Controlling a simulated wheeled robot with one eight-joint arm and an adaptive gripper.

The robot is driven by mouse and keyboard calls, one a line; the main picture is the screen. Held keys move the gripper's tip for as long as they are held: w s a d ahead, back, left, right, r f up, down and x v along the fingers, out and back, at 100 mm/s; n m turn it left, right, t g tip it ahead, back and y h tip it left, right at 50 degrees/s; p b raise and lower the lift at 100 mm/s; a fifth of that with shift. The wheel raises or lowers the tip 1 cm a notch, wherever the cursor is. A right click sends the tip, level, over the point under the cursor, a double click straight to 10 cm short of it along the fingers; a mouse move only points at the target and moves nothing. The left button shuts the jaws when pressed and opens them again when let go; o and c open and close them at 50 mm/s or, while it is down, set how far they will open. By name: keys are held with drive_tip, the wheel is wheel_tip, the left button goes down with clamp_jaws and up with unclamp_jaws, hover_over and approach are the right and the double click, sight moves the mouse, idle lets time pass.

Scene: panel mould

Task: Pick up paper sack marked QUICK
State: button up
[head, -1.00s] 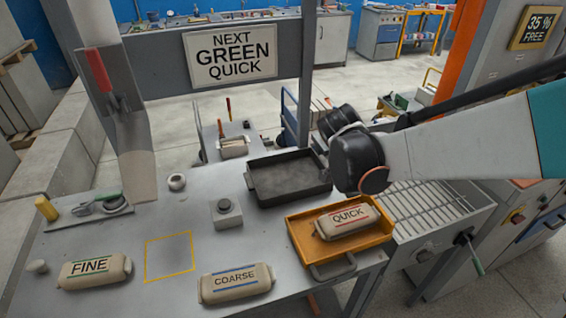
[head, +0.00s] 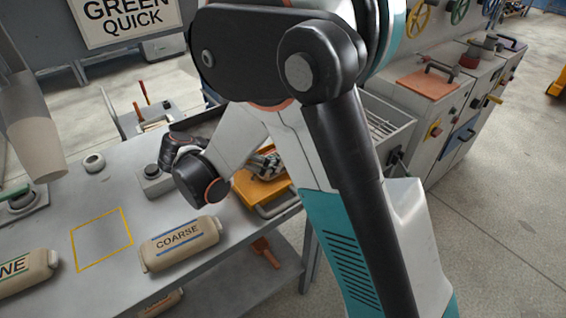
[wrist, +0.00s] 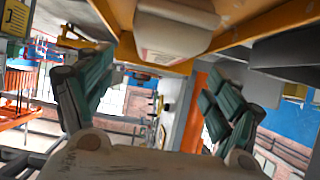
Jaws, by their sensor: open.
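The orange tray (head: 243,188) stands on the grey table in the head view, mostly behind my arm. The QUICK sack, beige and seen in that tray earlier, cannot be made out behind my arm now. In the wrist view a beige sack (wrist: 175,35) shows at the top against the orange tray (wrist: 115,20); no lettering is readable. My gripper (wrist: 155,85) is open, its two dark teal fingers apart with nothing between them. In the head view my gripper (head: 264,163) is partly hidden, at the tray.
The COARSE sack (head: 180,243) lies left of the tray, and the FINE sack (head: 25,272) at the far left. A yellow outlined square (head: 101,240) is empty. The sign (head: 125,20) reads GREEN QUICK.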

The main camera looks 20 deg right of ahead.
drive_tip(key=shift+x, duration=1.15)
drive_tip(key=b+x, duration=0.3)
drive_tip(key=x, duration=0.2)
drive_tip(key=shift+f, duration=0.25)
drive_tip(key=c, duration=1.2)
drive_tip(key=shift+r, duration=0.1)
drive_tip(key=shift+c, duration=0.2)
